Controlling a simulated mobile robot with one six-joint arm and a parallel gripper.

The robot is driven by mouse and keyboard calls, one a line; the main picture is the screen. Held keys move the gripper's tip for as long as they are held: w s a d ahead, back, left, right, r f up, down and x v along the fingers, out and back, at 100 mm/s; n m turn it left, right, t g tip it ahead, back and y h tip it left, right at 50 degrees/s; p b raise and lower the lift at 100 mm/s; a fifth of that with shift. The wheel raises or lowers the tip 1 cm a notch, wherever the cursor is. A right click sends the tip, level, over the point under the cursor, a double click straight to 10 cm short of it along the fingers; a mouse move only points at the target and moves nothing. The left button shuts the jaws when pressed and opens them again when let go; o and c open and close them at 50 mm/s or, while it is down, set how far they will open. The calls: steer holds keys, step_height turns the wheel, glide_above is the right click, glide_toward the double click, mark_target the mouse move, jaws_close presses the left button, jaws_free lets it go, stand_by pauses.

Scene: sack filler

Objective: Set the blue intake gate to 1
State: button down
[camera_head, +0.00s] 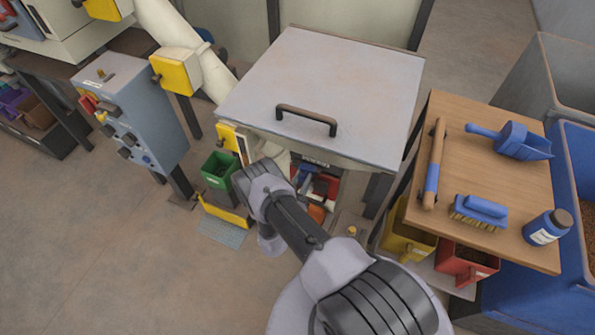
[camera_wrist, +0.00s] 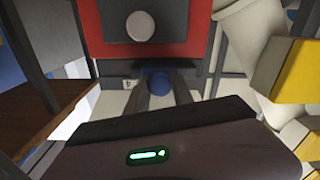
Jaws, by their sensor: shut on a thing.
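In the wrist view, a round blue knob (camera_wrist: 157,88), the handle of the blue intake gate, sits between the two fingers of my gripper (camera_wrist: 160,96). The fingers are shut on it. A small pale label that seems to read 4 (camera_wrist: 129,84) is just left of the fingers. The rest of the gate and its scale are hidden by the fingers and the gripper body. In the head view my arm reaches beneath the front of the large grey lid, and the blue knob is hidden there.
A red panel with a round grey knob (camera_wrist: 140,27) is above the fingers. A yellow part (camera_wrist: 285,70) and pale pipe are close at right. In the head view the grey lid (camera_head: 325,90) overhangs the arm; a wooden table (camera_head: 480,180) with tools stands at right.

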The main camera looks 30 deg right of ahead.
steer(key=shift+s, duration=0.15)
steer(key=c, duration=1.1)
jaws_free()
steer(key=p+v, duration=0.4)
steer(key=v, duration=1.3)
steer(key=shift+s+a+f, duration=0.1)
steer(key=shift+a, duration=0.05)
